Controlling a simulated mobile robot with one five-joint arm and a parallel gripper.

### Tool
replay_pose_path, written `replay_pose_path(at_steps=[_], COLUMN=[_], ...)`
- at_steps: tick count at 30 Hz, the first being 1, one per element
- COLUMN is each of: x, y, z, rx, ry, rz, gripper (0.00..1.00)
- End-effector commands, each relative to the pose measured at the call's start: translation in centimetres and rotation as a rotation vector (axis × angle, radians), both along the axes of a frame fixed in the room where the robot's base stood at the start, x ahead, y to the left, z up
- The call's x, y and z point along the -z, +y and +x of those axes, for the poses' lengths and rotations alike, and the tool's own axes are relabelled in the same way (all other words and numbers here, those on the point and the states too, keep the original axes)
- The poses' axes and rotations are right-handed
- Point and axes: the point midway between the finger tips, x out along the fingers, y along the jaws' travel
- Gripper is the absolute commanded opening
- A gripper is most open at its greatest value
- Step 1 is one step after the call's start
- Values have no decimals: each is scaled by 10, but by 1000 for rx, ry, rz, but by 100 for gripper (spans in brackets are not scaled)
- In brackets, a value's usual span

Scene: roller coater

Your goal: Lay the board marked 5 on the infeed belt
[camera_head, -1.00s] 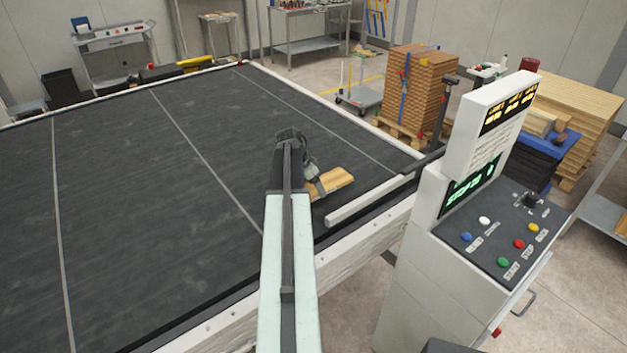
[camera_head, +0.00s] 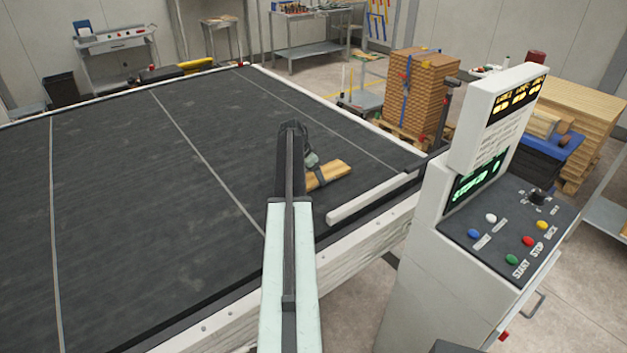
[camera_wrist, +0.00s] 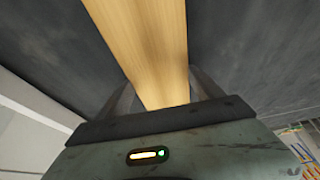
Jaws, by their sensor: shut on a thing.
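A light wooden board (camera_head: 328,175) shows at the end of my arm, over the dark infeed belt (camera_head: 120,210). In the wrist view the board (camera_wrist: 150,45) runs away from my gripper (camera_wrist: 155,92), with one finger on each side of it. My gripper is shut on the board. In the head view my arm hides the gripper (camera_head: 312,178) in part. No number shows on the board's visible face. I cannot tell whether the board touches the belt or is just above it.
A pale guide bar (camera_head: 372,198) lies along the belt's near right edge. A control console (camera_head: 480,200) with coloured buttons stands to the right. Strapped stacks of boards (camera_head: 420,95) stand behind it. The belt's left and middle are clear.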

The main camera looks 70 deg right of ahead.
Motion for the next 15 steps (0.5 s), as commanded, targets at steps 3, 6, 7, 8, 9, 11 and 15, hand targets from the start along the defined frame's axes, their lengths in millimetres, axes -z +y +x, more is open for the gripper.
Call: replay_pose_path(at_steps=[3,6,7,8,9,11,15], x=[-2,2,3,2,1,1,1], y=[0,0,0,0,0,0,0], z=[0,0,0,0,0,0,1], rx=[0,0,0,0,0,0,-1], ry=[0,0,0,0,0,0,0], rz=[0,0,0,0,0,0,0], gripper=[13,13,13,84,95,98,98])
